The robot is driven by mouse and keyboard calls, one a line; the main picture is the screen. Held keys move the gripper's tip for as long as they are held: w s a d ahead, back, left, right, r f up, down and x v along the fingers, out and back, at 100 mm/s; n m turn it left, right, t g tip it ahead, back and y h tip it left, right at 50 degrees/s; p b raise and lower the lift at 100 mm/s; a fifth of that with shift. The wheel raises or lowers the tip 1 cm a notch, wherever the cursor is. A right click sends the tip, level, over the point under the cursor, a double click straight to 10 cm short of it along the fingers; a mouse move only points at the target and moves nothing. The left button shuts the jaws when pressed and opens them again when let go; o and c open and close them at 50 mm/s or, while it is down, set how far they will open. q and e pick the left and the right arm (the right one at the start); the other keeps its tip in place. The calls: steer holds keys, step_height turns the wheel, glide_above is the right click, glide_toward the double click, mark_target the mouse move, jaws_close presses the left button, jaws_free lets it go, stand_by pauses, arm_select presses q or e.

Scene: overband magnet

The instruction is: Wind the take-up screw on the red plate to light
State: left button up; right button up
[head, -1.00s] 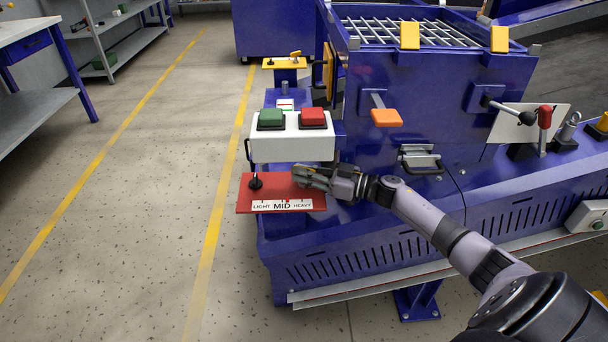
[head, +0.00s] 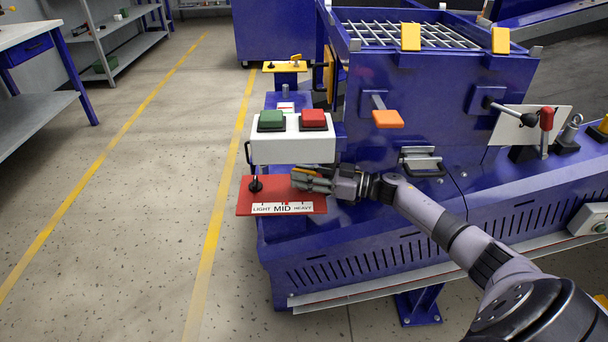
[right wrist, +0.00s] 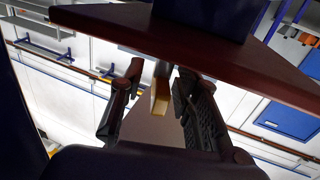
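The red plate (head: 242,200) sticks out at the machine's near left corner. Its white label (head: 283,208) reads LIGHT, MID, HEAVY, and a small red mark (head: 285,203) stands by MID. A black knob (head: 255,185) stands at the plate's left. My right gripper (head: 299,179) is over the plate's right part, right of the knob. A yellow-orange handle (head: 311,171) shows partly there, mostly hidden by the fingers. In the right wrist view a tan block (right wrist: 160,96), likely that handle, lies between the open fingers (right wrist: 158,82), with a gap at the left finger. My left gripper is not in view.
A white box with a green button (head: 271,120) and a red button (head: 313,119) stands just behind the plate. An orange paddle (head: 388,118) sticks out of the blue hopper. A yellow plate (head: 285,65) is farther back. The floor at left is clear.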

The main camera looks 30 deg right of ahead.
steer(key=shift+s+a+m+t+h+p, duration=0.1)
steer(key=shift+a+m+t+h+p, duration=0.05)
steer(key=shift+m+t+h+p, duration=0.7)
steer(key=shift+m+t+h, duration=0.25)
steer(key=shift+m+h, duration=0.1)
steer(key=shift+h, duration=0.3)
steer(key=shift+s+d+m+h, duration=0.15)
steer(key=shift+d+m+h, duration=0.05)
steer(key=shift+m+h, duration=0.25)
steer(key=f+p+v, duration=0.1)
steer(key=p+v, duration=0.3)
steer(key=v, duration=1.3)
steer(key=f+m+h, duration=0.1)
steer(key=h, duration=0.1)
steer(key=w+a+f+m+h, duration=0.1)
steer(key=h, duration=0.1)
steer(key=a+f+m+h, duration=0.1)
steer(key=f+h, duration=0.1)
steer(key=shift+w+a+t, duration=0.1)
steer(key=shift+w+t, duration=0.15)
steer(key=shift+t, duration=0.15)
steer(key=s+a+f+m+g+h+p, duration=0.1)
steer(key=s+a+f+g+h+p, duration=0.1)
steer(key=f, duration=0.5)
steer(key=s+a+f+m+g+h+p, duration=0.1)
steer(key=s+f+g+p, duration=0.3)
steer(key=f, duration=0.4)
steer(key=shift+s+a+g+h, duration=0.5)
steer(key=shift+s+a, duration=0.4)
steer(key=shift+s, duration=0.35)
